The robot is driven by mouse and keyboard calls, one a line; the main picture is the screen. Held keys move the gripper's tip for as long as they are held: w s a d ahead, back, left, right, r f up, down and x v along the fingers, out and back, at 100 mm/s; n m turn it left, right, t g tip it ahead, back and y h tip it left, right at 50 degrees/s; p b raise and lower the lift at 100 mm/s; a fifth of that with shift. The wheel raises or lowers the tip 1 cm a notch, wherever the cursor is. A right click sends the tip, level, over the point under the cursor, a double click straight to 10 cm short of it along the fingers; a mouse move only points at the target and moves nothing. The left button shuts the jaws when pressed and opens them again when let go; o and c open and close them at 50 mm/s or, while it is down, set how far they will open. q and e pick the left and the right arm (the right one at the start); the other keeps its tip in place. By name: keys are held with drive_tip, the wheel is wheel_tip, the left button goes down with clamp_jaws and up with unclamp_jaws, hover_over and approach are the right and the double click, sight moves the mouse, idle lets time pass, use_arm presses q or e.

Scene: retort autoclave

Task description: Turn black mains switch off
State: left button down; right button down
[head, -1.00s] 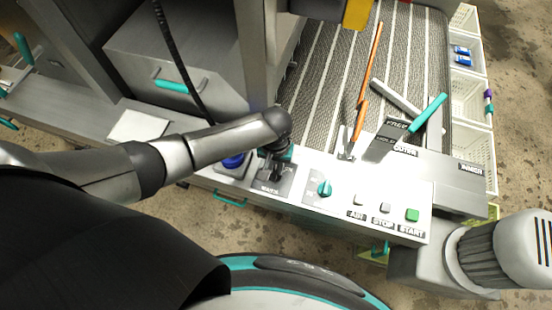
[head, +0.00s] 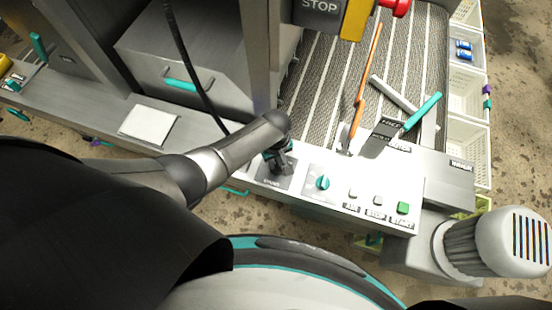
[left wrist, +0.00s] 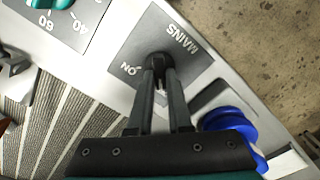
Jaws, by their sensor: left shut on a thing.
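The black mains switch (left wrist: 157,59) sits on a grey plate (left wrist: 120,50) marked MAINS and ON, seen in the left wrist view. My left gripper (left wrist: 160,76) is shut on the switch, with its two fingers close together at it. In the head view my left gripper (head: 283,163) reaches down to the same plate (head: 270,183) on the control panel, and it hides most of the switch. The switch's exact angle is hard to tell. My right gripper is not in view.
A red stop button (head: 401,8) is above.

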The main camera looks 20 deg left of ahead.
sight(276, 164)
use_arm(q)
drive_tip(key=shift+a, duration=0.1)
idle(0.4)
drive_tip(key=c, duration=0.8)
unclamp_jaws()
drive_tip(key=shift+c, duration=0.2)
wheel_tip(276, 164, up, 6)
drive_tip(key=p, duration=0.2)
drive_tip(key=shift+f+p, duration=0.15)
drive_tip(key=shift+p, duration=0.25)
wheel_tip(276, 164, up, 10)
drive_tip(key=shift+f, duration=0.2)
